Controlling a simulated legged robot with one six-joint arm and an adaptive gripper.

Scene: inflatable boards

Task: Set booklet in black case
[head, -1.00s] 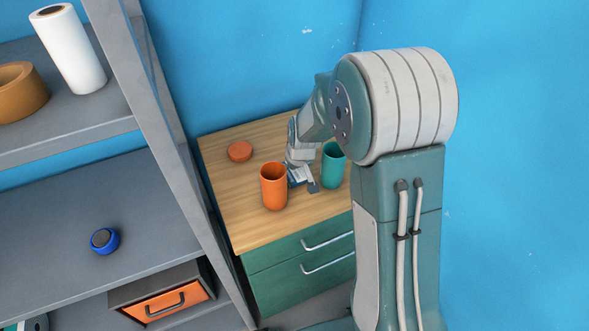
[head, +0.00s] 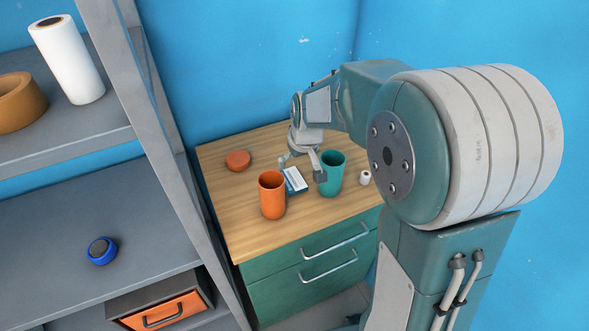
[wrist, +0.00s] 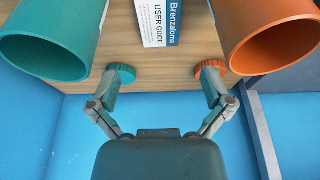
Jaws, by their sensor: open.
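The booklet (head: 296,181), white and blue, lies flat on the wooden top between the orange cup and the teal cup. In the wrist view the booklet (wrist: 160,22) shows at the top edge, partly cut off, with "Brenzaloma USER GUIDE" on it. My gripper (head: 303,168) is open and empty, its fingers spread just above and behind the booklet. In the wrist view my gripper (wrist: 166,84) points toward the booklet, which lies beyond its fingertips. I see nothing that is clearly a black case.
The orange cup (head: 271,196) and teal cup (head: 331,174) stand close on both sides of the booklet. An orange disc (head: 238,161) and a small white roll (head: 365,177) are also on the wooden cabinet top (head: 236,218). A grey shelf (head: 60,225) stands at the left.

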